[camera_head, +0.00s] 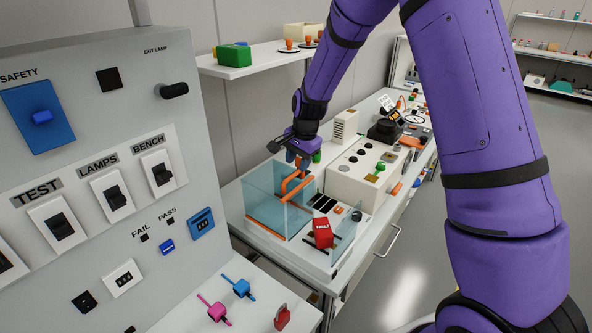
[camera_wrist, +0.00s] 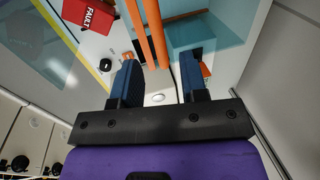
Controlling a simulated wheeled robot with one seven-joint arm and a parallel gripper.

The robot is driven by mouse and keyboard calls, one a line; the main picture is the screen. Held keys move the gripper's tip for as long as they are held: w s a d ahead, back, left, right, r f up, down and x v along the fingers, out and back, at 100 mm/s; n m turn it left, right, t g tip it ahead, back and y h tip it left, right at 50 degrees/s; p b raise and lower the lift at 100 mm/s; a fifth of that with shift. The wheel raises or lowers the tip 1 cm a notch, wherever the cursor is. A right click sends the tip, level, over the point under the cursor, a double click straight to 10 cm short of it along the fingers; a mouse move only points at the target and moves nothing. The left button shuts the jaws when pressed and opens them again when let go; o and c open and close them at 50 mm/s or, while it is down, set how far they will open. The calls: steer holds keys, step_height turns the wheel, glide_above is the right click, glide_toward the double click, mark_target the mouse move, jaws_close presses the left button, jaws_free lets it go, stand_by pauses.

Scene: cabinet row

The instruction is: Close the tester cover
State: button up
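The tester (camera_head: 310,259) is a white unit on the bench, with a clear, blue-tinted cover (camera_head: 262,196) over its left part. An orange bar handle (camera_head: 288,187) stands at the cover; orange bars (camera_wrist: 156,35) also show in the wrist view. A red FAULT block (camera_head: 322,232) sits on the uncovered right part, and shows at the wrist view's top left (camera_wrist: 88,14). My gripper (camera_head: 298,160) is just above the handle, pointing down. In the wrist view its two blue fingers (camera_wrist: 160,72) are apart, with nothing clearly held. Whether they touch the handle cannot be told.
A grey switch panel (camera_head: 100,140) stands close on the left. A beige box with knobs (camera_head: 362,172) stands behind the tester. A shelf (camera_head: 255,62) with a green block (camera_head: 234,56) is above. Pink and blue connectors and a red padlock (camera_head: 282,317) lie in front.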

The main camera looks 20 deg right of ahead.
mark_target(296, 173)
steer(key=shift+w+a+f, duration=0.1)
steer(key=shift+w+f, duration=0.05)
steer(key=shift+f, duration=0.75)
steer(key=shift+w+a+f, duration=0.1)
steer(key=shift+w+f, duration=0.05)
steer(key=shift+f, duration=0.75)
steer(key=shift+c, duration=0.5)
jaws_close()
